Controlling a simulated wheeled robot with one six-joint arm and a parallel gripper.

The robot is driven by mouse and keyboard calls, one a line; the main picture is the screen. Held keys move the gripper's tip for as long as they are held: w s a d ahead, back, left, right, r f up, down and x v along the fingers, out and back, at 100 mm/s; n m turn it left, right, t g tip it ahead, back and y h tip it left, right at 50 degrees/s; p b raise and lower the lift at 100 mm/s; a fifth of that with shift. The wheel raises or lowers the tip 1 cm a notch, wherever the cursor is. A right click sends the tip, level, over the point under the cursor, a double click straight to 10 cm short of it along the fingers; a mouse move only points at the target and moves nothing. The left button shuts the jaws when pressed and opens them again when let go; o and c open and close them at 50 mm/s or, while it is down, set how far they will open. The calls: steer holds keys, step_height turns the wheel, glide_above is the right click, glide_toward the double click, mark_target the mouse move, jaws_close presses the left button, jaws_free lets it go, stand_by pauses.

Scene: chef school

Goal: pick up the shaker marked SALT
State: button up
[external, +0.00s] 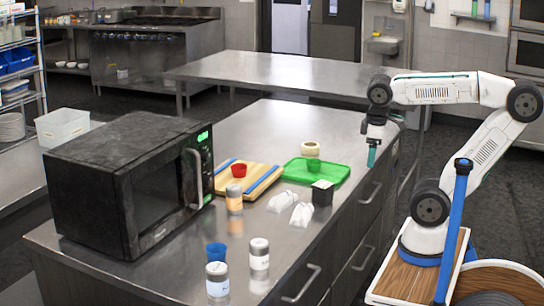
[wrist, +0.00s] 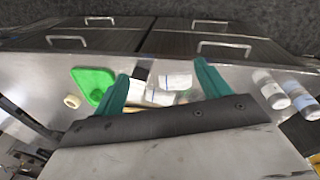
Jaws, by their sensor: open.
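One is a white-labelled shaker (external: 259,256) near the front, another is a white-labelled shaker (external: 217,282) closer to the camera, and the third is an orange-brown shaker (external: 234,200) by the cutting board. Their markings are too small to read, so I cannot tell which says SALT. Two shakers also show at the right of the wrist view, one nearer the fingers (wrist: 270,89) and one farther right (wrist: 299,96). My gripper (external: 372,156) is open and empty above the counter's right edge, well away from the shakers; its teal fingers frame the wrist view (wrist: 162,85).
A black microwave (external: 95,180) fills the counter's left. A blue cup (external: 216,252) stands behind the front shaker. A cutting board (external: 257,184) with a red cup (external: 239,170), a green tray (external: 335,172), a black-sided box (external: 322,194) and white crumpled items (external: 301,214) lie farther back.

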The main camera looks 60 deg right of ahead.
steer(key=w+a+n+t+h, duration=0.4)
steer(key=w+a+n+t, duration=0.2)
steer(key=w+a+n, duration=0.9)
steer(key=s+a+n+t+y, duration=0.1)
steer(key=a+n+t+y, duration=0.5)
steer(key=a+n, duration=1.45)
steer(key=m, duration=0.2)
glide_toward(254, 246)
steer(key=w+d+f, duration=0.2)
steer(key=w, duration=0.1)
steer(key=shift+w+d+f, duration=0.1)
steer(key=shift+d+f, duration=0.05)
steer(key=shift+d, duration=0.15)
steer(key=shift+w+f, duration=0.25)
steer(key=shift+w, duration=0.05)
steer(key=x, duration=0.7)
steer(key=shift+w+a, duration=0.1)
steer(key=shift+a, duration=0.1)
